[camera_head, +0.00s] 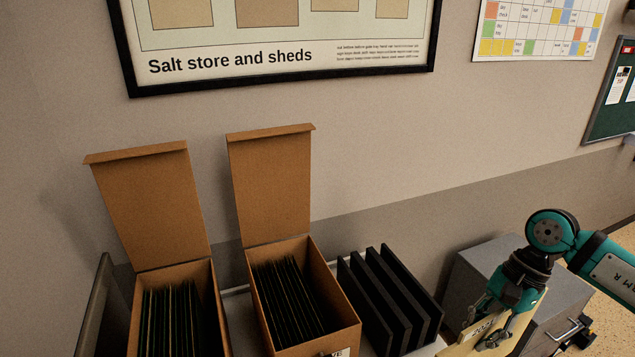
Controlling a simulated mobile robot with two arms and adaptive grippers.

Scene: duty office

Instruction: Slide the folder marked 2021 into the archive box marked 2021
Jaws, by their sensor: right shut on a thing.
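My right gripper (492,335) is at the lower right, shut on a pale yellow folder (522,318). The folder has a white label that starts with "20"; the rest is not readable. It is held tilted, to the right of the black rack, and its lower part is cut off. Two brown cardboard archive boxes stand with lids up: a left box (219,316) and a right box (342,312). Both hold several dark folders. The right box's front label is cut off at the bottom edge; the left box's label is out of view. My left gripper is not in view.
A black rack with upright dividers (392,295) stands between the right box and the folder, with empty slots. A grey cabinet (480,262) is behind my right gripper. The raised lids (270,185) stand close to the wall. A framed poster (270,50) hangs above.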

